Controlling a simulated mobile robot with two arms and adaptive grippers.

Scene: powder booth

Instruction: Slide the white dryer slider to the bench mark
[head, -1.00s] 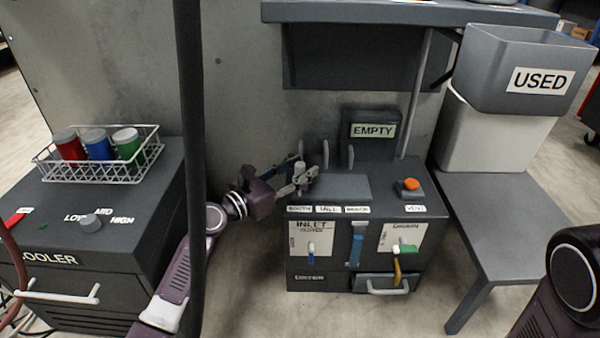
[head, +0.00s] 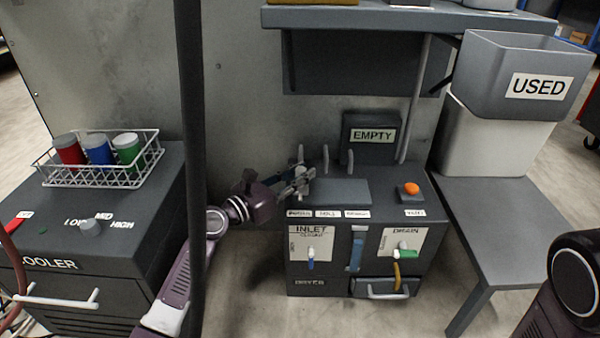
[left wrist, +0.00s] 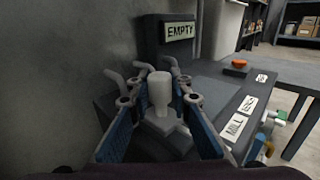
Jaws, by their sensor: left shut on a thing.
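The white dryer slider is a pale upright knob on a square base. It stands in the middle of the left wrist view (left wrist: 160,92), between my two fingers. My left gripper (head: 303,183) is shut on it at the left end of the dryer's top, behind the leftmost label. In the head view the fingers largely hide the knob. The bench mark is the rightmost of the three white labels (head: 356,214) along the dryer's front edge, right of the booth and mill labels (head: 328,214). My right gripper is not in view.
A raised grey plate (head: 340,191) lies right of the gripper on the dryer top. Bent grey uprights (head: 325,158) and the EMPTY box (head: 371,138) stand behind. An orange button (head: 411,188) is at the right. A dark vertical post (head: 188,120) crosses the view left of the dryer.

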